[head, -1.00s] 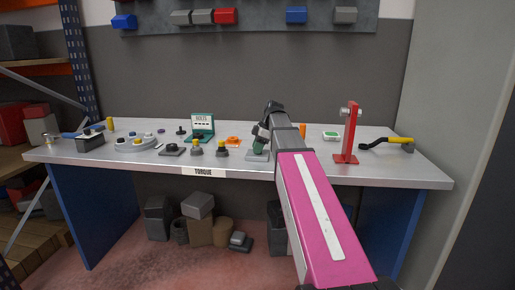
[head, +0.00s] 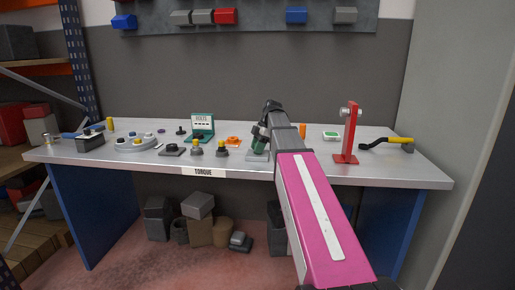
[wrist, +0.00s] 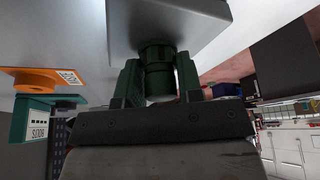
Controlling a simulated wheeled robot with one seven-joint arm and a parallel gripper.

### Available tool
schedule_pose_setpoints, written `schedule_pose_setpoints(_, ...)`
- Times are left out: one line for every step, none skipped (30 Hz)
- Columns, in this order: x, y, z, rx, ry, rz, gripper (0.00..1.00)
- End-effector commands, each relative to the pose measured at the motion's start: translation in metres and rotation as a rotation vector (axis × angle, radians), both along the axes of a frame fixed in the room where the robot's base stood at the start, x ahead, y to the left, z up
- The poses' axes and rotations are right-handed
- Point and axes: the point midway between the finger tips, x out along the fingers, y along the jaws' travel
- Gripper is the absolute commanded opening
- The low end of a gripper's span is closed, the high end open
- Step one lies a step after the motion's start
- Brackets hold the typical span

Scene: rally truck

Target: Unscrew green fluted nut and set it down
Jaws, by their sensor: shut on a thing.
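The green fluted nut (wrist: 157,62) sits between the two green fingers of my gripper (wrist: 159,82) in the wrist view, and the gripper is shut on it. A grey base plate (wrist: 201,14) lies just beyond the nut. I cannot tell whether the nut still touches its post, as no thread shows. In the head view my gripper (head: 260,140) is over the same plate (head: 256,157), near the bench's front edge. The nut is not distinct there behind the fingers.
The metal bench (head: 310,168) holds an orange part (head: 233,141) and a teal box (head: 202,128) left of my gripper. A red stand (head: 346,140) and a yellow-handled tool (head: 398,141) are to the right. Some bare bench top lies between the gripper and the red stand.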

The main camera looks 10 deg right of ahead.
Motion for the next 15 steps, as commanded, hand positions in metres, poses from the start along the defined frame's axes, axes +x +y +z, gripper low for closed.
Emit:
schedule_pose_setpoints(0.0027,-0.0004,0.0006,0.000,-0.006,-0.002,0.08)
schedule_pose_setpoints(0.0029,-0.0004,0.0006,0.000,-0.005,0.001,0.08)
schedule_pose_setpoints(0.0033,-0.0003,0.0007,0.000,-0.004,0.016,0.08)
schedule_pose_setpoints(0.0037,-0.0003,0.0008,0.000,-0.005,0.035,0.08)
schedule_pose_setpoints(0.0042,-0.0002,0.0008,-0.001,-0.006,0.057,0.08)
schedule_pose_setpoints(0.0042,-0.0002,0.0009,-0.001,-0.005,0.087,0.08)
schedule_pose_setpoints(0.0039,-0.0003,0.0009,-0.001,-0.005,0.107,0.08)
schedule_pose_setpoints(0.0037,-0.0003,0.0008,-0.001,-0.005,0.124,0.08)
schedule_pose_setpoints(0.0035,-0.0003,0.0008,-0.001,-0.006,0.138,0.08)
schedule_pose_setpoints(0.0033,-0.0003,0.0007,-0.001,-0.005,0.145,0.08)
schedule_pose_setpoints(0.0031,-0.0004,0.0007,-0.001,-0.006,0.148,0.08)
schedule_pose_setpoints(0.0029,-0.0004,0.0007,-0.001,-0.006,0.148,0.08)
schedule_pose_setpoints(0.0028,-0.0004,0.0007,-0.001,-0.006,0.148,0.08)
schedule_pose_setpoints(0.0028,-0.0004,0.0007,-0.001,-0.006,0.148,0.08)
schedule_pose_setpoints(0.0029,-0.0004,0.0007,-0.001,-0.006,0.147,0.08)
